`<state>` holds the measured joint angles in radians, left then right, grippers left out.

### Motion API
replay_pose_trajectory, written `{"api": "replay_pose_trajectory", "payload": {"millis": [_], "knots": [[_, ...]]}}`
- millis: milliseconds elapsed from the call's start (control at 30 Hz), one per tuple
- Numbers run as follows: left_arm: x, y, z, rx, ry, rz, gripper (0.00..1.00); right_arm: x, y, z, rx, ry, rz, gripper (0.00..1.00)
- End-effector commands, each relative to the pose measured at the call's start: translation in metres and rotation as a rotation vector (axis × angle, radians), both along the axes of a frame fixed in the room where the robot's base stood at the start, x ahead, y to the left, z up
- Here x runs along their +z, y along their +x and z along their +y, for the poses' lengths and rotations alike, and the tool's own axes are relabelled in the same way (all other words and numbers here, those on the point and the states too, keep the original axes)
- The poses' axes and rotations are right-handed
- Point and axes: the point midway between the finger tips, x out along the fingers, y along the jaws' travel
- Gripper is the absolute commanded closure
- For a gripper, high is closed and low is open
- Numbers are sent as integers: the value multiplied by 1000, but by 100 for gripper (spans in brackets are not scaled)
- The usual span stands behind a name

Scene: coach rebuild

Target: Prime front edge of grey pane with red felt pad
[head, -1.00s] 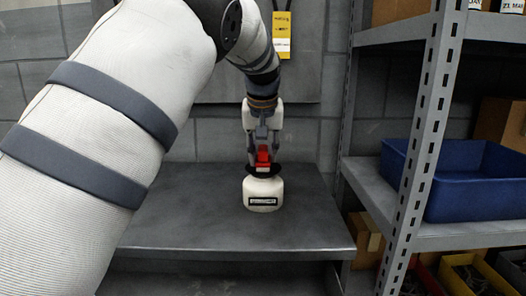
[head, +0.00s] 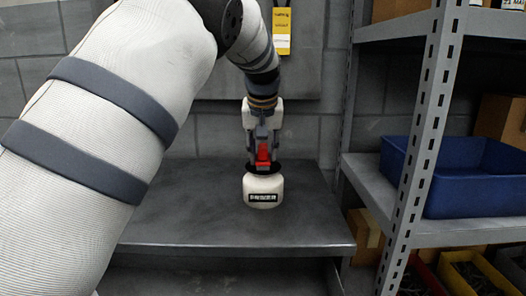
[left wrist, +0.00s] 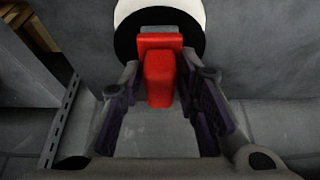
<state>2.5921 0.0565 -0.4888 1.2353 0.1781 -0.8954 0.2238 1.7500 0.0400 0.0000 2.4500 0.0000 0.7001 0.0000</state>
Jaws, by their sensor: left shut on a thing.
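The red felt pad (head: 263,153) is held upright in my left gripper (head: 263,146), whose fingers stand on both sides of it. The pad also shows in the left wrist view (left wrist: 159,75), between the dark finger pads. Below it a squat white pot (head: 263,191) with a black top and a label that seems to read PRIMER stands on a dark grey bench. The pad's lower end is at the black top; I cannot tell how deep it reaches. A grey panel (head: 220,85) is on the wall behind; I cannot tell whether it is the pane. My right gripper is not in view.
The grey bench top (head: 190,225) is clear around the pot. A metal shelf rack stands close on the right, its upright (head: 425,130) near the bench. It holds a blue bin (head: 470,195) and cardboard boxes. A yellow tag (head: 282,30) hangs behind my left arm.

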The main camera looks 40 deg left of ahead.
Motion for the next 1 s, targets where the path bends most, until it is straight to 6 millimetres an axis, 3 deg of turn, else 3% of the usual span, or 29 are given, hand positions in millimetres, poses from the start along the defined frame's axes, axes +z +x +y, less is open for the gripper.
{"api": "replay_pose_trajectory", "payload": {"millis": [667,1000], "knots": [[64,1,0,-1,0,0,93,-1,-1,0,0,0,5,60],[70,0,0,0,-1,1,93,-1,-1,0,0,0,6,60]]}}
